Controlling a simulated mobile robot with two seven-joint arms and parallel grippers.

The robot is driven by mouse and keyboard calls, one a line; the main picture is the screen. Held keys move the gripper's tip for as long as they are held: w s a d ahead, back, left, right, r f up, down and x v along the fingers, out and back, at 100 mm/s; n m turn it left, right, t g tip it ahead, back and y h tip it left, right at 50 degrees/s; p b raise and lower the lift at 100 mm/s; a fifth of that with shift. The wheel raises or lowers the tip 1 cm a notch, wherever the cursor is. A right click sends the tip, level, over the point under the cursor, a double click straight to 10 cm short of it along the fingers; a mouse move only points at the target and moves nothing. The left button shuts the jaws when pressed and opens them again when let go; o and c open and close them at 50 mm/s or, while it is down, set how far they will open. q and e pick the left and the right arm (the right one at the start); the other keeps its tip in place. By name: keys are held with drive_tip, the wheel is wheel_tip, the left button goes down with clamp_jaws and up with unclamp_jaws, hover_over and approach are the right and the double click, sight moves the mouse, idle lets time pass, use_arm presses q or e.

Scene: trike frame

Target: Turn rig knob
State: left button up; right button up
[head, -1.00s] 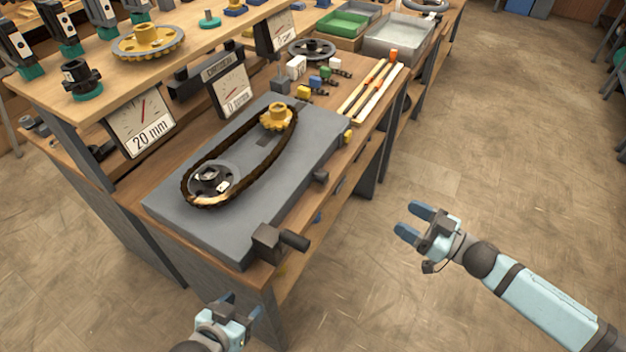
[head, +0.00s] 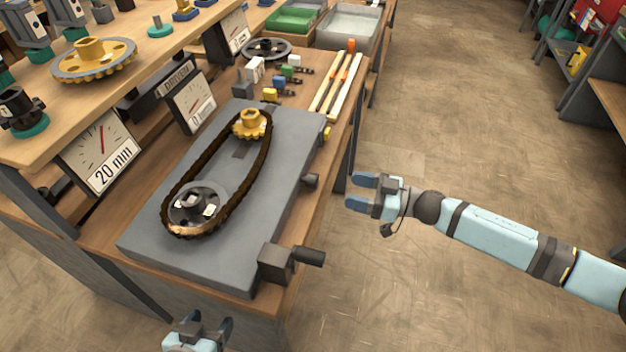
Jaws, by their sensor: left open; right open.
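The rig is a grey plate (head: 255,205) on the bench with a dark chain (head: 264,160) looped around a yellow sprocket (head: 251,124) and a grey sprocket (head: 197,205). On its right side sit a dark block with a black handle (head: 308,256), a small dark knob (head: 311,181) and a small yellow knob (head: 327,133); I cannot tell which one is the rig knob. My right gripper (head: 359,192) is open and empty, right of the dark knob and apart from it. My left gripper (head: 207,326) is open at the bottom edge, in front of the bench, partly cut off.
Dial gauges, one marked 20 mm (head: 101,152), stand behind the plate. A raised shelf (head: 125,85) holds a large yellow-hubbed gear (head: 92,60). Small coloured parts, pale sticks (head: 335,85) and trays (head: 347,27) lie at the far end.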

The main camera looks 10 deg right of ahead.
sight(317, 182)
drive_tip(key=x, duration=1)
drive_tip(key=shift+b, duration=0.3)
drive_tip(key=c, duration=0.9)
drive_tip(key=shift+r+n+p, duration=0.15)
drive_tip(key=shift+n+p, duration=0.35)
drive_tip(key=shift+n, duration=0.9)
